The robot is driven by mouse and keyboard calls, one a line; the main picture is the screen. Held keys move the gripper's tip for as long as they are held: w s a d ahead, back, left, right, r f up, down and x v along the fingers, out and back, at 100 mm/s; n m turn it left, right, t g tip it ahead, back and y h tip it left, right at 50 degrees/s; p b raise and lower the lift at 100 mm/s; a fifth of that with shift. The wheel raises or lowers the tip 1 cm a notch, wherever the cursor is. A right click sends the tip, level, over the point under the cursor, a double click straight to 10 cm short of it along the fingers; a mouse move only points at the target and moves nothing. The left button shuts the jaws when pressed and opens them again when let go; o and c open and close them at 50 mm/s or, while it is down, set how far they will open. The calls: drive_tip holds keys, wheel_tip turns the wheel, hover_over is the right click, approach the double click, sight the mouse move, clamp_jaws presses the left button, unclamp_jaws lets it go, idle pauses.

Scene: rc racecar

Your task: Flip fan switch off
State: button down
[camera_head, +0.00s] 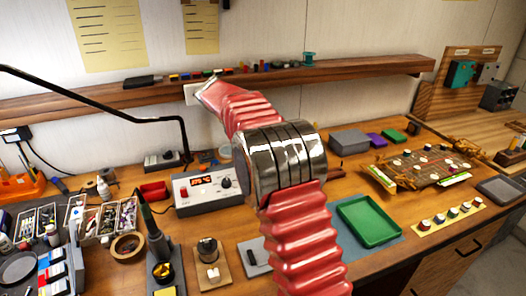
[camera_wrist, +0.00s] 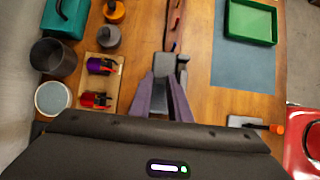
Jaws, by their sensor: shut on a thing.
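No fan or fan switch can be made out for certain in either view. In the wrist view my gripper (camera_wrist: 167,88) points away from the camera, its two dark fingers converging on a small grey block (camera_wrist: 165,64). It is shut on this block, and the fingers partly cover it. In the head view my red ribbed arm with its metal joint rises through the middle, and my gripper cannot be made out there. A small black piece on a grey plate (camera_head: 247,250) lies left of the arm's base; I cannot tell whether it is a switch.
A soldering station (camera_head: 203,183) with a lit display stands left of my arm. A green tray (camera_head: 370,221) lies on a blue mat to the right, and also shows in the wrist view (camera_wrist: 250,22). A wooden shelf (camera_head: 370,68) runs along the wall. Several small items crowd the left bench.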

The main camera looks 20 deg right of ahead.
drive_tip(key=shift+a+f+h, duration=0.2)
drive_tip(key=shift+a+h, duration=0.15)
drive_tip(key=shift+h, duration=0.5)
drive_tip(key=shift+a+f+h, duration=0.15)
drive_tip(key=shift+a+h, duration=0.2)
drive_tip(key=shift+h, duration=0.5)
drive_tip(key=c, duration=1.9)
unclamp_jaws()
drive_tip(key=v, duration=1.3)
drive_tip(key=shift+a+r, duration=0.2)
drive_tip(key=shift+a, duration=0.1)
